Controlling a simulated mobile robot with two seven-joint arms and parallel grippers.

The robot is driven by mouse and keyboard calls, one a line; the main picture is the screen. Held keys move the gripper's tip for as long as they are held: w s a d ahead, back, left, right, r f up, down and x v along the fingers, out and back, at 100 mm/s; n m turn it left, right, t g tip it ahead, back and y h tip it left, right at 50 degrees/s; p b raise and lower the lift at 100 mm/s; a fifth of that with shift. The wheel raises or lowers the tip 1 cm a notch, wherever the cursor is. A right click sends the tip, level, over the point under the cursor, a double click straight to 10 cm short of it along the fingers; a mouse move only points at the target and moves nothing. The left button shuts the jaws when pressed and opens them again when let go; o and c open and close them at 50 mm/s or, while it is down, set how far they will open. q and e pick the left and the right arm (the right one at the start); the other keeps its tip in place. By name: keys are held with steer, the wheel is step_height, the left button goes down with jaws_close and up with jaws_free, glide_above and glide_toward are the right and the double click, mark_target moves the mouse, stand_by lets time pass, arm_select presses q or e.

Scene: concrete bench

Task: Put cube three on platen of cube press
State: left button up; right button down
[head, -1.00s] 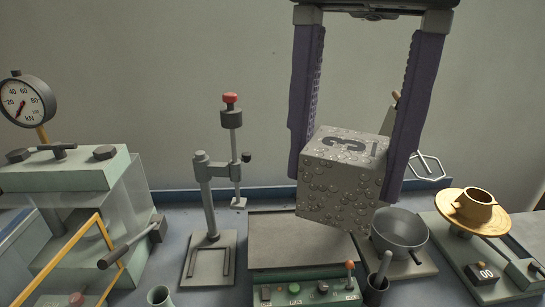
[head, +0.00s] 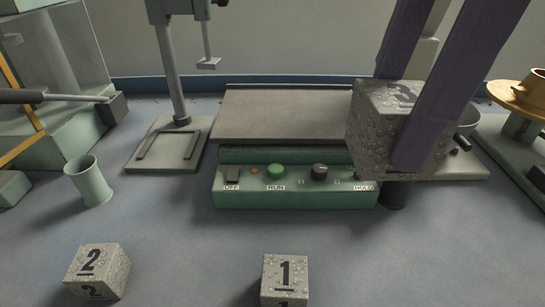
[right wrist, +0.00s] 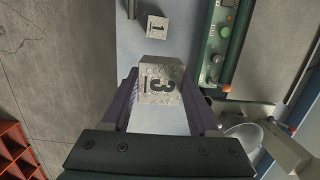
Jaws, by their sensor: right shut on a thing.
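Cube three (head: 370,135) is a grey, pitted concrete cube with a dark 3 on its top. My right gripper (head: 400,120), with purple fingers, is shut on it, one finger on each side. It holds the cube above the bench, at the right end of the flat-plated device. The right wrist view also shows cube three (right wrist: 160,82) between the fingers of the right gripper (right wrist: 160,98). The green cube press (head: 75,140) is at the left edge of the head view, cut off by the frame. Its platen cannot be made out. My left gripper is not in view.
A flat-plated device (head: 285,115) with a green control box (head: 295,195) stands mid-bench. Cube two (head: 97,270) and cube one (head: 285,278) lie in front. A stand (head: 165,145) and green cup (head: 90,182) are at left. The brass pan (head: 520,95) is at right.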

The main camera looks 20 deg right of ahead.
steer(key=shift+f+b, duration=1.45)
steer(key=shift+f, duration=8.5)
steer(key=shift+f, duration=0.2)
steer(key=shift+c, duration=0.7)
jaws_free()
steer(key=shift+r, duration=0.1)
